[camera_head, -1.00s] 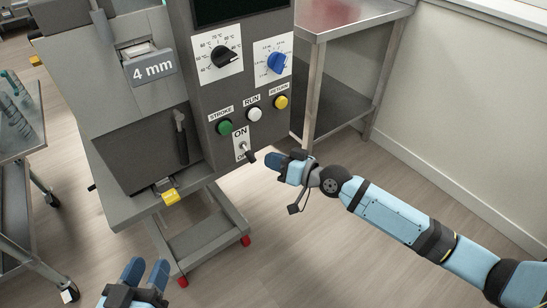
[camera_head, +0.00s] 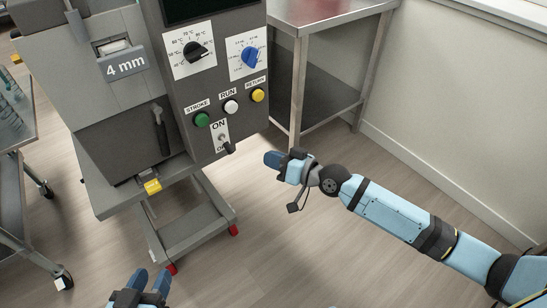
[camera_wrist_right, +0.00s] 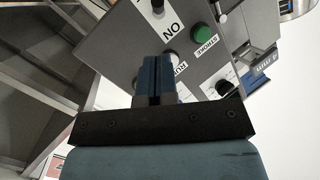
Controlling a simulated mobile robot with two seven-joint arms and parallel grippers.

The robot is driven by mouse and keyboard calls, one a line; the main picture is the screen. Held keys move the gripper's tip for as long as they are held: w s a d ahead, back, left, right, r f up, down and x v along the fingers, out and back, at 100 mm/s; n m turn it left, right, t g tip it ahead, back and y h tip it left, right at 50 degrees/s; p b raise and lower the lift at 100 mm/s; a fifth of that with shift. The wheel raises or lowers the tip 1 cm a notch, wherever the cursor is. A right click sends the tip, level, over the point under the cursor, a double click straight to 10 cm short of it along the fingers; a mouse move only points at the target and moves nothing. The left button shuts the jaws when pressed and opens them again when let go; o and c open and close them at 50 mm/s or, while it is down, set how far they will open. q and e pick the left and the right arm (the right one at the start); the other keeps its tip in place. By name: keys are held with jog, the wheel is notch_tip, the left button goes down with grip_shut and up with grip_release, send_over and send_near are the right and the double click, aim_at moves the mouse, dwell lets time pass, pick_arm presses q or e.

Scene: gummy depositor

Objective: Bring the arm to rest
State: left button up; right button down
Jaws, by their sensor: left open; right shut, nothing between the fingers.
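My right gripper (camera_head: 272,160) is shut and empty. It is held in the air to the right of the machine's control panel (camera_head: 212,83), apart from the toggle switch (camera_head: 225,143). In the right wrist view its closed blue fingers (camera_wrist_right: 157,78) point toward the panel, with the green button (camera_wrist_right: 203,33) beyond them. My left gripper (camera_head: 141,280) is at the bottom left of the head view, its two blue fingers apart, with nothing visible between them. The rest of my left arm is out of view.
A metal table (camera_head: 330,18) stands at the back right by the wall. A wheeled cart (camera_head: 18,170) is at the left.

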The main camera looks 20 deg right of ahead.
pick_arm(q)
jog(key=shift+w+r, duration=0.1)
jog(key=shift+r, duration=0.15)
pick_arm(e)
jog(key=s+a+f+t+h, duration=0.15)
jog(key=s+h, duration=0.35)
jog(key=s, duration=1.6)
pick_arm(q)
jog(key=s+a+r+g+y+p, duration=0.1)
jog(key=r+p, duration=0.6)
jog(key=p, duration=0.9)
jog(key=s+a+r+g+y+p, duration=0.1)
jog(key=r+p, duration=0.6)
jog(key=p, duration=0.9)
jog(key=shift+s+a+r+g, duration=0.15)
jog(key=shift+s+a+g, duration=0.25)
jog(key=shift+s+a, duration=0.55)
pick_arm(e)
jog(key=s+d+r+g+h, duration=0.1)
jog(key=s+d+r, duration=0.1)
jog(key=r, duration=0.5)
jog(key=s+d+r+g+h, duration=0.1)
jog(key=d+r+h, duration=0.1)
jog(key=r, duration=0.5)
jog(key=shift+s+d+r+g, duration=0.3)
jog(key=shift+s+d+g, duration=0.05)
jog(key=shift+d, duration=0.45)
